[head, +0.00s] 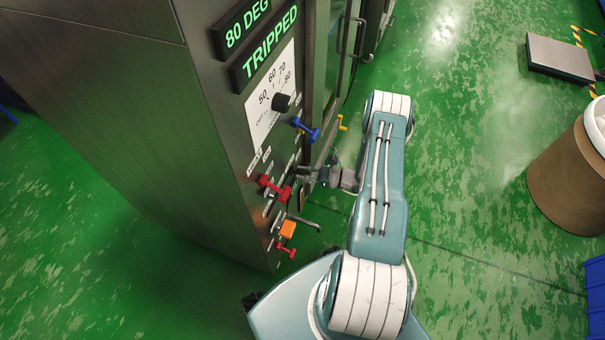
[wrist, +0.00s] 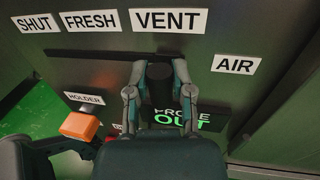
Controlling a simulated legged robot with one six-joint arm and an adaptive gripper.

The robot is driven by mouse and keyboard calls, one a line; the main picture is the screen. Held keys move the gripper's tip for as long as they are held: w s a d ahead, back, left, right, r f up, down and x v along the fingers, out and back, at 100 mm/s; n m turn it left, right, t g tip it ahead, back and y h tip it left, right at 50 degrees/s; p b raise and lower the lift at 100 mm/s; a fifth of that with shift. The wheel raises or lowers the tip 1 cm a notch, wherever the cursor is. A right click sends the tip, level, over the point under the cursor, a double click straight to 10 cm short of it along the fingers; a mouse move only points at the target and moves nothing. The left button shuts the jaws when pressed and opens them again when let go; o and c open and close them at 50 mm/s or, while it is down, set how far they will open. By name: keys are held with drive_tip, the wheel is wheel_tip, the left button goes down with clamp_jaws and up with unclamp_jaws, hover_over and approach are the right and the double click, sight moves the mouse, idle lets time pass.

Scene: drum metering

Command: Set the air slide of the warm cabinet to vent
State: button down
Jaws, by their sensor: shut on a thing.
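The cabinet (head: 110,110) stands at the left in the head view with its control panel facing my arm. In the wrist view, the air slide's dark knob (wrist: 159,72) sits on a dark horizontal slot (wrist: 85,55). The knob is below the VENT label (wrist: 168,20), to the right of the FRESH label (wrist: 90,21) and the SHUT label (wrist: 34,24). An AIR label (wrist: 234,64) is to the right. My gripper (wrist: 160,86) has one finger on each side of the knob and is shut on it. In the head view my gripper (head: 322,176) is at the panel; the knob is hard to make out.
Near my gripper on the panel are a blue handle (head: 305,129), red handles (head: 274,187) and an orange block (head: 287,229). Displays read "80 DEG" and "TRIPPED" (head: 270,47); a lower one reads "OUT" (wrist: 180,120). A brown drum (head: 565,180) stands at the right on open green floor.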

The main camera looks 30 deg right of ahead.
drive_tip(key=shift+w+d+r, duration=0.1)
drive_tip(key=shift+w+r, duration=0.15)
drive_tip(key=shift+w, duration=0.05)
drive_tip(key=shift+c, duration=2.4)
unclamp_jaws()
drive_tip(key=shift+d+f, duration=0.15)
drive_tip(key=shift+d, duration=0.15)
drive_tip(key=shift+s, duration=0.15)
drive_tip(key=v, duration=1.2)
drive_tip(key=shift+f, duration=0.1)
